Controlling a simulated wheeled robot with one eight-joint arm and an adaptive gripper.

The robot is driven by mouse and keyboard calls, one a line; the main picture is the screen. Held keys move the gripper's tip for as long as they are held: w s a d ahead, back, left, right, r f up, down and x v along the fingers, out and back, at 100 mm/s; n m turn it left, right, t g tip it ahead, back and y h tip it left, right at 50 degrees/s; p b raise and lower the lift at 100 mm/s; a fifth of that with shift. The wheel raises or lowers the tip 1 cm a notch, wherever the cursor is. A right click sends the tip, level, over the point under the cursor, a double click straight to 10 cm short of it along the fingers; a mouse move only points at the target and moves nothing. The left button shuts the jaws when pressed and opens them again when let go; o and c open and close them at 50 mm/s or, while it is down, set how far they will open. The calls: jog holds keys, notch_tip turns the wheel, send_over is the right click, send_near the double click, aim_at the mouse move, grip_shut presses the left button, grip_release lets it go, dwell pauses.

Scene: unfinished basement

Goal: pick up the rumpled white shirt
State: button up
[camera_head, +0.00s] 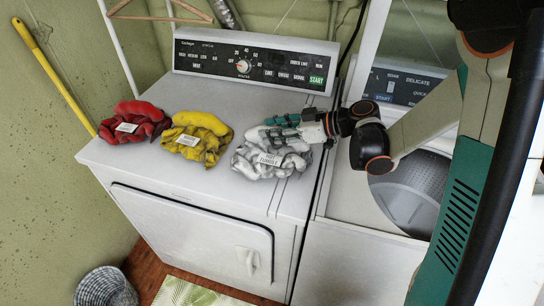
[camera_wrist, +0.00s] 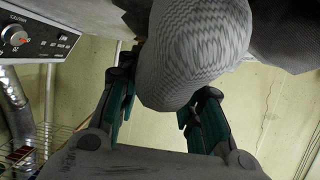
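The rumpled white shirt (camera_head: 258,168) lies in a heap on top of the white dryer, near its right front part, with a small label on it. My gripper (camera_head: 283,126) reaches in from the right, its teal fingers at the shirt's upper side. In the wrist view the shirt's patterned bulge (camera_wrist: 195,50) shows large between and beyond the fingertips of my gripper (camera_wrist: 160,108). The fingers are spread apart, one on each side of the bulge. I cannot tell whether they touch the cloth.
A yellow shirt (camera_head: 207,137) and a red shirt (camera_head: 135,122) lie to the left on the dryer top (camera_head: 215,185). The control panel (camera_head: 255,62) stands behind. An open washer (camera_head: 345,195) is at the right. A basket (camera_head: 105,287) sits on the floor.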

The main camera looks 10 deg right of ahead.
jog(key=shift+w+a+f, duration=0.25)
jog(key=shift+a, duration=0.4)
grip_shut()
jog(key=shift+r, duration=0.15)
